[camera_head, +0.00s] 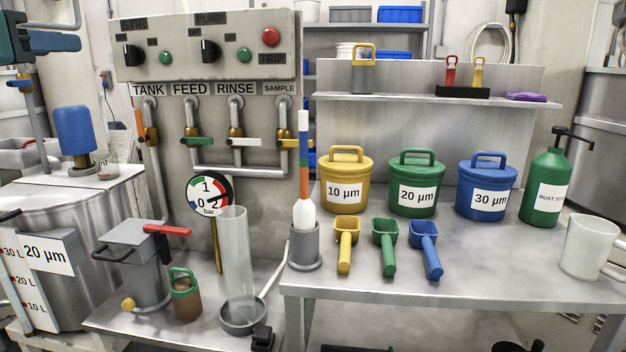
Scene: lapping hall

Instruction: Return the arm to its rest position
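Dark shapes (262,338) at the bottom edge, left of centre, may be the tip of my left gripper. Too little shows to tell whether it is open or shut, and no held thing can be made out. The arm behind it is out of the picture. My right gripper cannot be made out. The rest position itself is not marked in view.
A steel table (400,282) carries yellow (345,165), green (413,170) and blue (484,172) lidded buckets, several scoops, a green pump bottle (548,185) and a translucent beaker (588,247). On the lower left bench stand a clear cylinder (236,265) and a grey red-handled vessel (140,265).

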